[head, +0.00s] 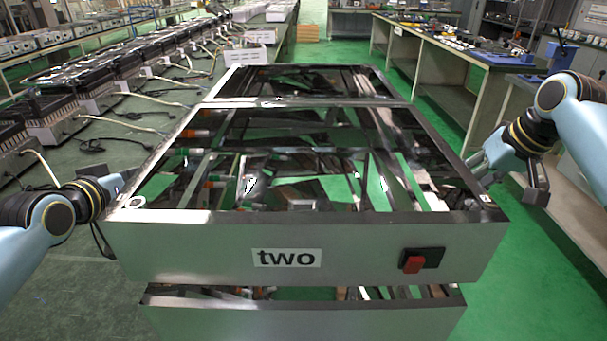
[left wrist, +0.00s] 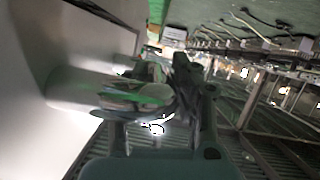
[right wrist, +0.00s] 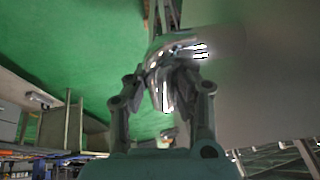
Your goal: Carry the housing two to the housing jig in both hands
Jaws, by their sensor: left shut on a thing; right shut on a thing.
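Housing two (head: 380,240) is an open-topped metal box with a "two" label and a red switch on its front, in the middle of the head view. My left gripper (head: 122,184) is at its left side; in the left wrist view, the left gripper (left wrist: 155,85) is shut on a shiny handle on a pale wall. My right gripper (head: 480,168) is at its right side; in the right wrist view, the right gripper (right wrist: 165,80) is shut on a curved shiny handle (right wrist: 160,65). I cannot tell which thing is the housing jig.
Another metal box front (head: 300,322) shows below housing two; I cannot tell whether they touch. A row of dark-topped units (head: 50,110) with cables lines the left. Workbenches (head: 450,60) stand at the right. Green floor (head: 345,55) is open at the back.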

